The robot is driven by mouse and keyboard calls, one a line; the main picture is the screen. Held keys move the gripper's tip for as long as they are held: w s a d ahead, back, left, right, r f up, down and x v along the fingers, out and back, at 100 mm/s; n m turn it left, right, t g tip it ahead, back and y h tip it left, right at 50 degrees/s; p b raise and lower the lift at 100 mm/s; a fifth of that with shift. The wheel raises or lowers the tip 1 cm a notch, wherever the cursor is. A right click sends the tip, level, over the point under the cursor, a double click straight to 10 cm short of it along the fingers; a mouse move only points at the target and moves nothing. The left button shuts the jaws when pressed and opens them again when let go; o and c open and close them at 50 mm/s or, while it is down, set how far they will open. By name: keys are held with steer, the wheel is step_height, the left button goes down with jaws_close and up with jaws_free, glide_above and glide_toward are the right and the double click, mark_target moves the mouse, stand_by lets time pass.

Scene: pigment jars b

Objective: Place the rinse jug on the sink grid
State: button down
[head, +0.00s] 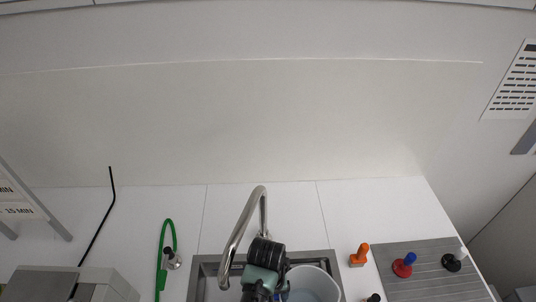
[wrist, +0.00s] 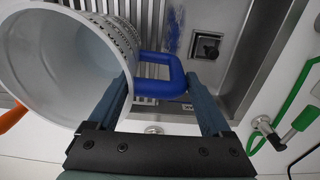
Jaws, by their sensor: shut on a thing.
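The rinse jug (head: 315,284) is a white translucent jug with a blue handle. In the wrist view the jug (wrist: 65,62) fills the upper left, its open mouth facing the camera. My gripper (wrist: 157,84) is shut on the blue handle, a finger on each side of it; in the head view my gripper (head: 262,291) is dark and cut off by the bottom edge. The jug is over the steel sink (head: 206,272). The slatted sink grid (wrist: 147,18) shows behind the jug and is partly hidden by it. I cannot tell whether the jug touches the grid.
A curved steel faucet (head: 239,231) rises beside my gripper over the sink. A green hose (head: 162,262) lies on the left. An orange-topped item (head: 360,255) and a grey mat (head: 425,262) with coloured knobs are on the right. A square drain (wrist: 207,46) shows in the basin.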

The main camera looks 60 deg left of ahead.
jaws_free()
step_height(320, 180, up, 11)
steer(key=shift+f+b, duration=0.1)
steer(key=shift+b, duration=0.4)
steer(key=shift+r+p, duration=0.65)
steer(key=shift+p, duration=0.05)
